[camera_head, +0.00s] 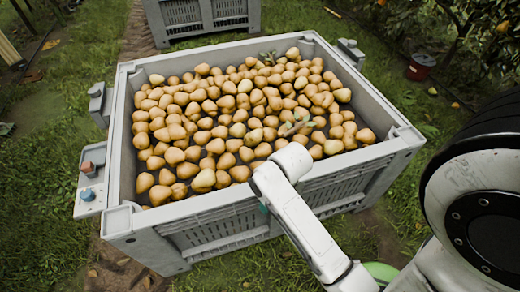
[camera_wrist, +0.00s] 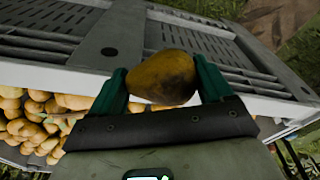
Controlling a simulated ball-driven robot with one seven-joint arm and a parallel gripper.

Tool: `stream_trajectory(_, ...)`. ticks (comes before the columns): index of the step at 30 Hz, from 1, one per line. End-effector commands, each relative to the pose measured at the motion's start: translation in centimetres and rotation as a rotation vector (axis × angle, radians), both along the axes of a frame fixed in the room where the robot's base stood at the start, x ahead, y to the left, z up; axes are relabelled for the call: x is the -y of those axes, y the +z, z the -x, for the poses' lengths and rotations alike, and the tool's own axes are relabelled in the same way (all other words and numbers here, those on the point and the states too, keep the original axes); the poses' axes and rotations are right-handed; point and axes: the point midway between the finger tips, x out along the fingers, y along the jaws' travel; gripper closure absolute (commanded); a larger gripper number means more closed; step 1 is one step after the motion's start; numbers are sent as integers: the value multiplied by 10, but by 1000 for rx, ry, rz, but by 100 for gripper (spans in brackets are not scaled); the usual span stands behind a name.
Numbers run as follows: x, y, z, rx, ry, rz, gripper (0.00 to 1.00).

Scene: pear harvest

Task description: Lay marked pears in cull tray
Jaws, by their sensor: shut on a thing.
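My gripper (camera_wrist: 161,78) is shut on a brown-yellow pear (camera_wrist: 163,77), its green fingers at either side of it. The pear has a darker brown patch on the side facing the wrist camera. In the wrist view it shows in front of the bin's slatted grey outer wall. In the head view my white arm reaches the near wall of the bin, and the held pear is hidden. A large grey bin (camera_head: 120,158) holds many loose yellow-brown pears (camera_head: 225,115). Marks on those pears are too small to tell. I cannot make out a cull tray for certain.
A small grey side shelf (camera_head: 88,204) with a red and a blue piece juts from the bin's left. Leafy twigs (camera_head: 296,125) lie among the pears. Another grey bin (camera_head: 200,18) stands behind. A red bucket (camera_head: 421,67) stands on the grass at right.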

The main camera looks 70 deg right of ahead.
Motion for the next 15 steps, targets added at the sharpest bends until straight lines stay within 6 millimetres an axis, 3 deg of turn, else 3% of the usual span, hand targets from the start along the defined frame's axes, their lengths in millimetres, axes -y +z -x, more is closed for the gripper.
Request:
stream_trajectory(8,-67,-4,-81,8,173,-2,54)
stream_trajectory(15,-149,-5,-163,5,361,13,54)
